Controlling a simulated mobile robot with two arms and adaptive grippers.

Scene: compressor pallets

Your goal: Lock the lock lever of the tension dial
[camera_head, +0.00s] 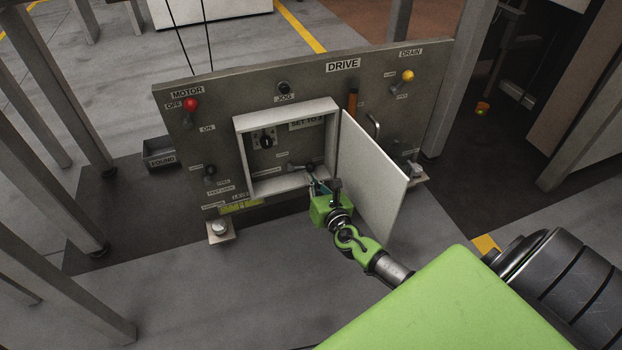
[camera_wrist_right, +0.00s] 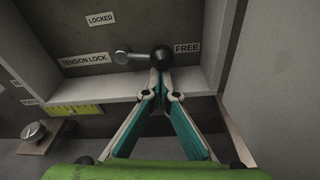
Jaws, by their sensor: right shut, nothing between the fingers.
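The tension lock lever (camera_wrist_right: 138,57) lies roughly level in the right wrist view, its black knob (camera_wrist_right: 162,59) at the right beside the FREE label (camera_wrist_right: 187,48). The LOCKED label (camera_wrist_right: 101,19) is above the lever, upper left of the knob. In the head view the lever (camera_head: 299,166) is low in the open box. The tension dial (camera_head: 267,142) is at the box's upper left, near a SET TO 3 label. My right gripper (camera_wrist_right: 160,74) is shut and empty, its fingertips at the knob's lower edge; contact is unclear. It also shows in the head view (camera_head: 317,183). My left gripper is out of view.
The white box door (camera_head: 372,175) stands open right of my right gripper, close to the arm. The box's lower rim (camera_wrist_right: 75,97) runs under the fingers. The DRIVE panel (camera_head: 220,108) bears other knobs and levers. A FOUND bin (camera_head: 160,155) sits at left.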

